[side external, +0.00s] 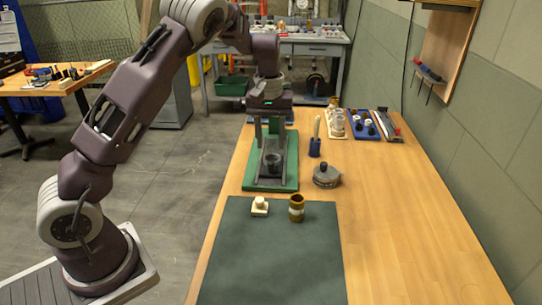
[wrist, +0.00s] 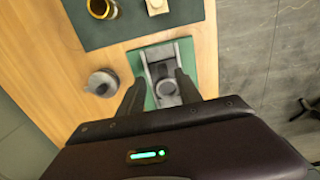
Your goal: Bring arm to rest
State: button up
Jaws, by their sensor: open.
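My gripper (side external: 269,134) hangs pointing down at the far part of the wooden table, above a grey stand on a green base plate (side external: 270,185). Its two fingers are apart with nothing held between them. In the wrist view the fingers of my gripper (wrist: 158,88) reach toward the same stand, on either side of it in the picture. A dark round cup-like part (side external: 272,163) sits low in the stand; it also shows in the wrist view (wrist: 168,92). I cannot tell the exact gap between the fingertips and the stand.
A dark mat (side external: 270,255) lies in front, with a cream block (side external: 260,206) and a brown-gold cup (side external: 296,208) at its far edge. A grey round part (side external: 326,175) and a blue holder (side external: 314,147) stand right of the green base.

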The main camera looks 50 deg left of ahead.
jog(key=s+d+r+m+t, duration=0.1)
jog(key=s+d+r+m, duration=0.1)
jog(key=s+d+r, duration=0.4)
jog(key=s+d+r+m+t+h, duration=0.1)
jog(key=s+d+r+m, duration=0.1)
jog(key=s+r, duration=0.45)
jog(key=s+d+r+m+t, duration=0.15)
jog(key=s+d+r, duration=0.25)
jog(key=s, duration=0.5)
jog(key=s+d+f+m+t+y, duration=0.1)
jog(key=s+f+m+t, duration=0.1)
jog(key=s, duration=0.7)
jog(key=shift+s+f+m, duration=0.25)
jog(key=shift+f+m, duration=0.05)
jog(key=shift+m, duration=0.35)
